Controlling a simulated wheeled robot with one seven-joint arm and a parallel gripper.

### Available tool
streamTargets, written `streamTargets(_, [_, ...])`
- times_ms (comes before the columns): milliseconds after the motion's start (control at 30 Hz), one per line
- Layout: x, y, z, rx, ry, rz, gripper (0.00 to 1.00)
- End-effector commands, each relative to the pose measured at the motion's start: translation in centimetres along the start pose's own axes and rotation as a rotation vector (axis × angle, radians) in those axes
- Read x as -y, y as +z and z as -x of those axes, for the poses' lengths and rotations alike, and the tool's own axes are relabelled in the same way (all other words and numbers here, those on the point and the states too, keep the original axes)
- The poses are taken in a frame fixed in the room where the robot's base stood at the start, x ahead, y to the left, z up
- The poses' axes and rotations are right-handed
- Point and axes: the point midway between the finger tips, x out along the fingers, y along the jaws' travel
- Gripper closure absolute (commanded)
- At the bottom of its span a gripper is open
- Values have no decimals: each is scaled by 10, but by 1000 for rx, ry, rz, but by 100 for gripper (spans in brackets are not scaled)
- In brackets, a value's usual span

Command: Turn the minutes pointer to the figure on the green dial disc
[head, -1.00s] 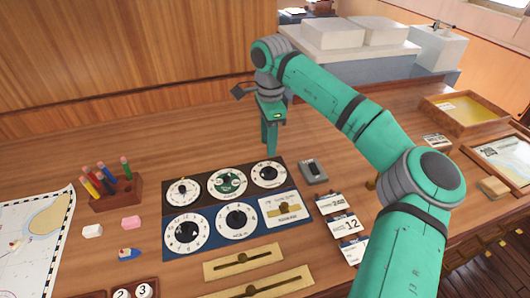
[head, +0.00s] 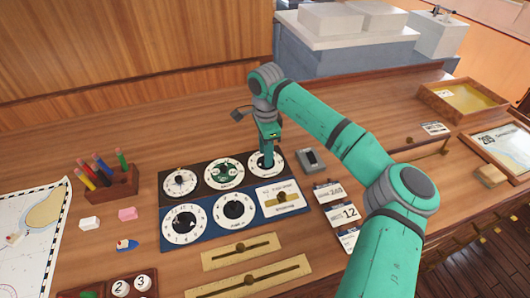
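A dial panel (head: 207,176) lies on the wooden desk, with a dark top row and a blue bottom row. The bottom row has a left dial (head: 186,226) and a middle dial (head: 234,211) with black knobs. Which pointer is for minutes is unreadable.
A white plate with a brass knob (head: 282,197) fills the panel's bottom right. A grey switch box (head: 310,160) stands right of the panel. Number cards (head: 345,214) lie near my arm. Brass slider plates (head: 241,251) are in front; a pencil holder (head: 112,182) stands left.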

Motion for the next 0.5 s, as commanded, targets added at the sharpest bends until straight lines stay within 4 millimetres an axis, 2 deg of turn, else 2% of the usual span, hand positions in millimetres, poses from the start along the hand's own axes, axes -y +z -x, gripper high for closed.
streamTargets(267, [0,0,-2,0,0,0,63])
streamTargets(333, [0,0,-2,0,0,1,75])
streamTargets(433, [0,1,-2,0,0,1,99])
streamTargets(500, [0,1,-2,0,0,1,100])
